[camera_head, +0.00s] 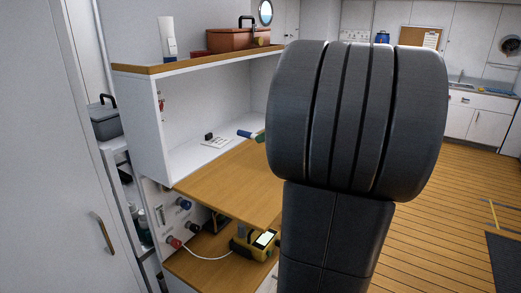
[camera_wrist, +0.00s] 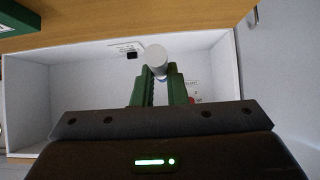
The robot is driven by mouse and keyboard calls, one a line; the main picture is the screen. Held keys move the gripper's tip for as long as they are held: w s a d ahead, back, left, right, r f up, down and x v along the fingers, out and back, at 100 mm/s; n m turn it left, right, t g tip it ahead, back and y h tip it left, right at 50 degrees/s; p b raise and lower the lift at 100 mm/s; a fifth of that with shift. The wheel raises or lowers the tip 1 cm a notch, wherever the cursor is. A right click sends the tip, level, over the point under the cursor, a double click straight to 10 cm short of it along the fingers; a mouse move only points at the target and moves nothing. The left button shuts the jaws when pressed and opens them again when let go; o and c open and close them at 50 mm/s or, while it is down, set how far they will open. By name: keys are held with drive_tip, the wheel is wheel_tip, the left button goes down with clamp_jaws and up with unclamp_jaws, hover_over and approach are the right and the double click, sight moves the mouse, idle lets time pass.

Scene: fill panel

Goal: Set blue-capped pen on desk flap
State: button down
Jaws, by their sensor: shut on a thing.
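The blue-capped pen (camera_head: 244,133) is held level in the open white compartment, above its floor, with its blue cap pointing left. My gripper (camera_head: 260,138) has green fingers and is shut on the pen; my arm hides most of it in the head view. In the wrist view the pen's pale round end (camera_wrist: 157,58) shows between the green fingers (camera_wrist: 160,85). The wooden desk flap (camera_head: 225,182) is folded down level in front of the compartment. Its visible top is bare, and its right part is hidden behind my arm.
A white card (camera_head: 215,143) and a small black block (camera_head: 209,136) lie in the compartment. A brown case (camera_head: 230,40) and a white bottle (camera_head: 168,42) stand on the top shelf. A yellow device (camera_head: 254,243) sits below the flap. Floor at right is open.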

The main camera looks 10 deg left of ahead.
hover_over(258, 175)
drive_tip(key=d, duration=0.2)
drive_tip(key=f, duration=0.6)
drive_tip(key=shift+s+f, duration=0.2)
drive_tip(key=shift+s, duration=0.1)
drive_tip(key=shift+f, duration=1.75)
drive_tip(key=shift+f, duration=0.45)
drive_tip(key=c, duration=1.5)
unclamp_jaws()
drive_tip(key=shift+d+f, duration=0.1)
drive_tip(key=shift+o, duration=0.2)
drive_tip(key=shift+f, duration=0.1)
